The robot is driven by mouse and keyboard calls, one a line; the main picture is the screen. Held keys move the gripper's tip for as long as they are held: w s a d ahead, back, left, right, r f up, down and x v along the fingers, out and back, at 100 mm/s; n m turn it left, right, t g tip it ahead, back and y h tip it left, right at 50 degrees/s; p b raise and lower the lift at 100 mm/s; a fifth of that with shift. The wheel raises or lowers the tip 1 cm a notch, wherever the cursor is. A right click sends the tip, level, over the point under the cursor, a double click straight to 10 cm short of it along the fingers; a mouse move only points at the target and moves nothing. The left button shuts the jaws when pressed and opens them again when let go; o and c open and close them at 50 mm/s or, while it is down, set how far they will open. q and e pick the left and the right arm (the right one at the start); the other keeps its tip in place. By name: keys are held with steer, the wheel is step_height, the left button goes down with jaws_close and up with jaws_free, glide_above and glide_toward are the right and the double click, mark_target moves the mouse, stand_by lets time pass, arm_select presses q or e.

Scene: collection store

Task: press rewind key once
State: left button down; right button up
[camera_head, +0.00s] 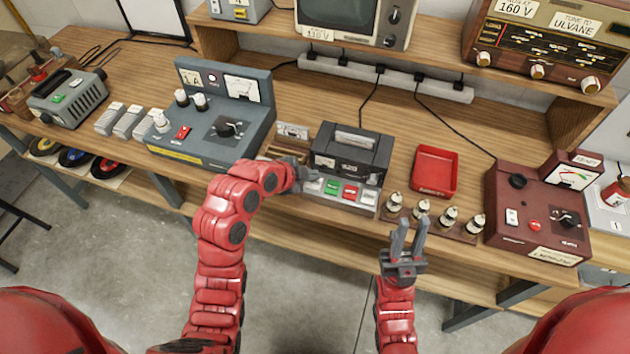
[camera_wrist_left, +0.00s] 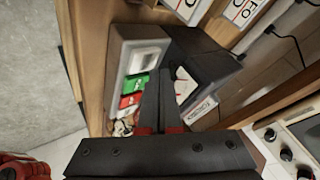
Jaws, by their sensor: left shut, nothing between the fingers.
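The tape player (camera_head: 350,150) is a dark box with a grey key strip at its front, standing on the wooden bench. The strip carries a white key, a green key (camera_head: 331,187), a red key (camera_head: 350,191) and another white key (camera_head: 368,196); their markings are too small to read. My left gripper (camera_head: 305,178) is shut and empty at the strip's left end, close to the left white key (camera_wrist_left: 147,57). In the left wrist view its fingertips (camera_wrist_left: 166,78) overlap the player's front; contact cannot be told. My right gripper (camera_head: 409,225) is open and empty in front of the bench edge.
A blue-grey console (camera_head: 215,130) stands left of the player. A red tray (camera_head: 435,170) and several small pale-topped fittings (camera_head: 421,207) are to its right, then a dark red meter unit (camera_head: 535,215). A shelf with a power strip (camera_head: 385,76) runs behind.

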mark_target(311, 185)
arm_select(q)
steer(key=shift+f+b, duration=0.4)
steer(key=shift+b, duration=0.3)
steer(key=shift+f+b, duration=0.45)
steer(key=shift+b, duration=0.15)
stand_by(0.6)
steer(key=shift+r, duration=0.8)
steer(key=shift+r, duration=0.1)
steer(key=shift+r+p, duration=0.4)
steer(key=shift+r, duration=2.1)
